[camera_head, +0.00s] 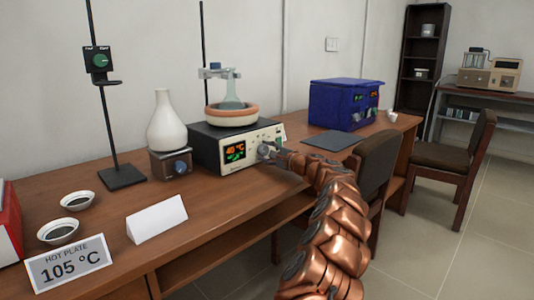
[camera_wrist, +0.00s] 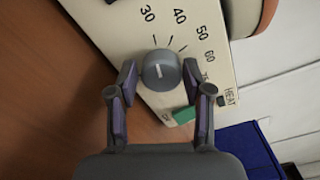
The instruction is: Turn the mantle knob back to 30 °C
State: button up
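The heating mantle's control box (camera_head: 207,155) stands on the bench, with a round-bottom flask (camera_head: 232,103) in the ring on top. Its display (camera_head: 235,151) reads 40 °C in orange, with green digits below. The grey mantle knob (camera_wrist: 160,70) has a white mark pointing roughly up the picture, towards the 30 and 40 ticks; I cannot tell exactly which. My gripper (camera_wrist: 159,72) is open, with one finger on each side of the knob. A gap shows at the left finger; the right finger is very close. In the head view my gripper (camera_head: 268,151) is at the box front.
A white flask on a small stirrer (camera_head: 170,164) stands left of the mantle. A blue furnace (camera_head: 340,104) stands to the right on the bench. A blank white card (camera_head: 157,219) and a "HOT PLATE 105 °C" sign (camera_head: 68,262) stand in front. A chair (camera_head: 377,164) is near my arm.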

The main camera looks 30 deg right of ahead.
jog(key=shift+o, duration=1.2)
jog(key=shift+s, duration=0.1)
jog(key=shift+s+d+r, duration=0.15)
jog(key=shift+s+d, duration=0.05)
jog(key=shift+s, duration=0.3)
jog(key=shift+v, duration=5.4)
